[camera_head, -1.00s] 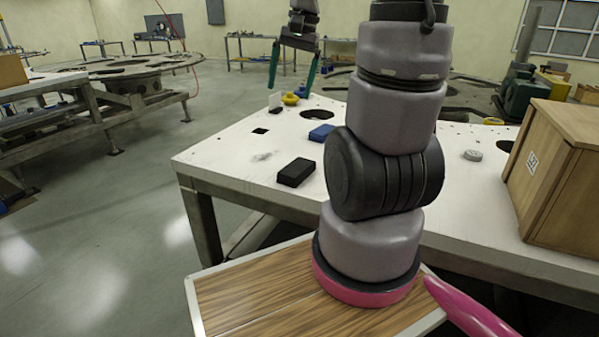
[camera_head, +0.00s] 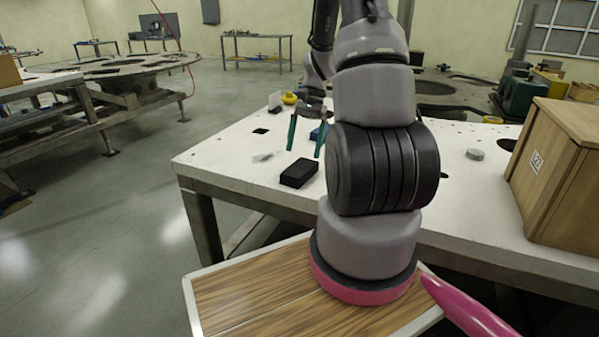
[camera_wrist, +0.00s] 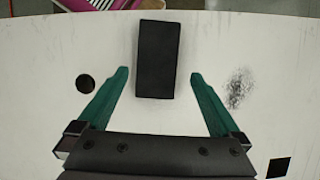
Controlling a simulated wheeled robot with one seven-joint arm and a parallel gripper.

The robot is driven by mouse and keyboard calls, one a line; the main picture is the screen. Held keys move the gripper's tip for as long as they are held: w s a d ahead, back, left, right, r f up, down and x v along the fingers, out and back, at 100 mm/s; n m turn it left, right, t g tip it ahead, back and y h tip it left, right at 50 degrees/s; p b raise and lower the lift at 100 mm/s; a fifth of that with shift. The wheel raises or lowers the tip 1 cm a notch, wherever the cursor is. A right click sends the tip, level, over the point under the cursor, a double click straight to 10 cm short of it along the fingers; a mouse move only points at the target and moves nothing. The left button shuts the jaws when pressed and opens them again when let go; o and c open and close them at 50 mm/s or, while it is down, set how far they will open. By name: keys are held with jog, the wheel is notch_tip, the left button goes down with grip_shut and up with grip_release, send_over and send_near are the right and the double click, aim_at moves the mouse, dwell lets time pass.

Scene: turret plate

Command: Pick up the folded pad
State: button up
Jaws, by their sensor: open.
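The folded pad (camera_head: 298,173) looks like a thick black rectangular block lying flat near the front left edge of the white table. In the wrist view it is the dark upright rectangle (camera_wrist: 157,60) ahead of my gripper. My gripper (camera_head: 304,151) is above the table, just behind the pad in the head view, with its green fingers pointing down. The fingers (camera_wrist: 160,77) are wide apart and empty in the wrist view. The pad's lower end appears between the fingertip lines, with a gap on each side. I cannot tell the exact height above it.
The white table (camera_head: 225,160) has holes and a grey smudge (camera_wrist: 238,87) beside the pad. Yellow (camera_head: 289,98) and white (camera_head: 274,100) items stand farther back. A wooden crate (camera_head: 560,170) stands at right.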

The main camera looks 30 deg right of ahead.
aim_at(300, 167)
jog(key=x, duration=0.5)
jog(key=shift+s+a, duration=0.1)
jog(key=shift+s, duration=0.25)
jog(key=c, duration=1.2)
notch_tip(300, 167, up, 10)
